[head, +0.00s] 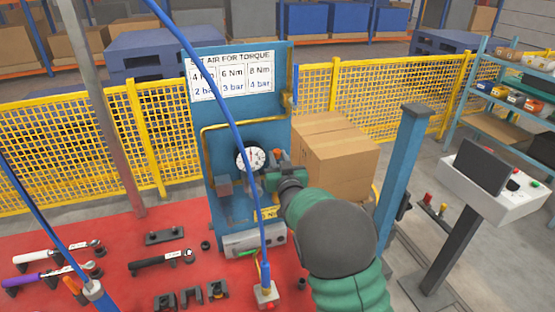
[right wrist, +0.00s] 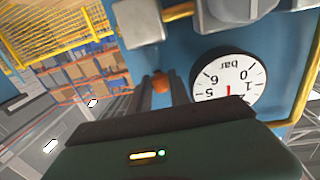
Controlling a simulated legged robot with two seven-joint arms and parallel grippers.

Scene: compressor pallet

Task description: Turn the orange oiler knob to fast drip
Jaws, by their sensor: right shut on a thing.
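The orange oiler knob (right wrist: 160,80) shows small in the right wrist view, between the tips of my right gripper's two dark fingers (right wrist: 160,92). My right gripper is shut on it. In the head view my green right arm reaches up to the blue panel (head: 222,130), and the right gripper (head: 271,180) is at the panel just right of the round pressure gauge (head: 250,160). There my own gripper and arm hide most of the knob. The gauge also shows upside down in the right wrist view (right wrist: 228,78). My left gripper is not in view.
A sign (head: 232,76) about air and torque tops the panel. A cardboard box (head: 345,165) stands behind at the right, beside a blue post (head: 402,175). Blue hoses hang in front. Several tools lie on the red table (head: 120,270). A yellow fence (head: 60,135) runs behind.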

